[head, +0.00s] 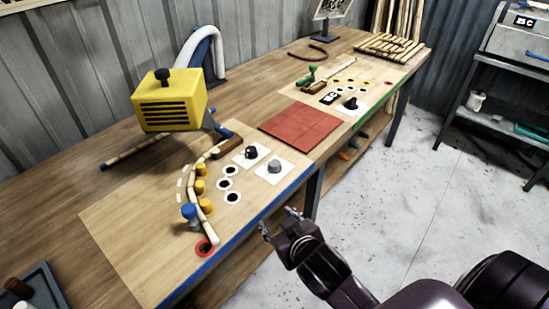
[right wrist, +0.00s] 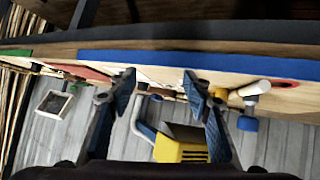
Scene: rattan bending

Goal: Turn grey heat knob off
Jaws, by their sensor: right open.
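The grey knob (head: 274,166) sits on a white square plate on the near workbench panel, close to its blue front edge. A black knob (head: 251,152) on a similar plate is just behind it to the left. My right gripper (head: 279,221) is open and empty, in front of the bench edge, apart from the grey knob. In the right wrist view, its two spread fingers (right wrist: 158,85) frame small knob-like parts beyond the blue edge; I cannot tell which is the grey knob there. My left gripper is out of view.
A yellow heater box (head: 170,100) stands behind the knobs. A bent rattan strip (head: 203,195) curves around yellow pegs beside a blue-topped clamp (head: 189,212). A red mat (head: 300,124) lies to the right. The floor right of the bench is free.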

